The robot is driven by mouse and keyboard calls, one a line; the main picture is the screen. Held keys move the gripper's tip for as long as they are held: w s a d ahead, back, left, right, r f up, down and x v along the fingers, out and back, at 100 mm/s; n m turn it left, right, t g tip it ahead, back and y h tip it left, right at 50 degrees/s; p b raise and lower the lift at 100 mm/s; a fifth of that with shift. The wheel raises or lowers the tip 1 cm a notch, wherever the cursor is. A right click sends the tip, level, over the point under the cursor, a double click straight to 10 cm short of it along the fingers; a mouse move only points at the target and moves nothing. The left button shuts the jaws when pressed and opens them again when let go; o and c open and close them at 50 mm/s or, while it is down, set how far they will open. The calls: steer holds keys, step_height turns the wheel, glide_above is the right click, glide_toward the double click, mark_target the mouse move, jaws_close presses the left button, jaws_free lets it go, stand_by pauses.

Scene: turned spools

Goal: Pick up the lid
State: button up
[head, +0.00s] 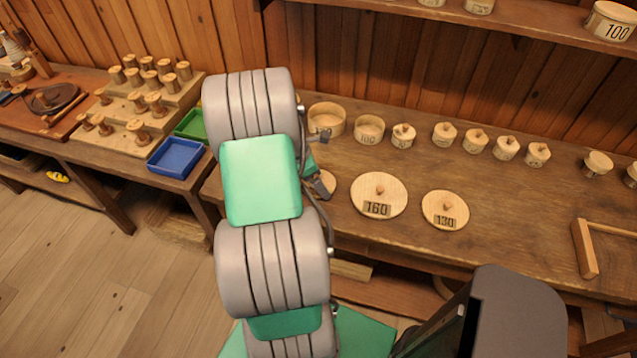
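Two round wooden lids with small knobs lie flat on the workbench in the head view: a larger lid marked 160 (379,195) and a smaller lid marked 130 (445,210). A third pale disc (330,180), probably another lid, shows only in part behind my arm, to the left of the 160 lid. My gripper (325,161) is partly hidden behind my arm. Its two dark fingers show apart, with nothing visible between them. The lower finger overlaps the third disc in the picture; I cannot tell if they touch.
An open round box (327,119) and a box marked 110 (369,129) stand behind. Several small lidded boxes (475,141) line the bench's back. A wooden frame (584,248) lies right. Blue (176,158) and green (190,124) trays are left.

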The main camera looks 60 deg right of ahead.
steer(key=c, duration=0.9)
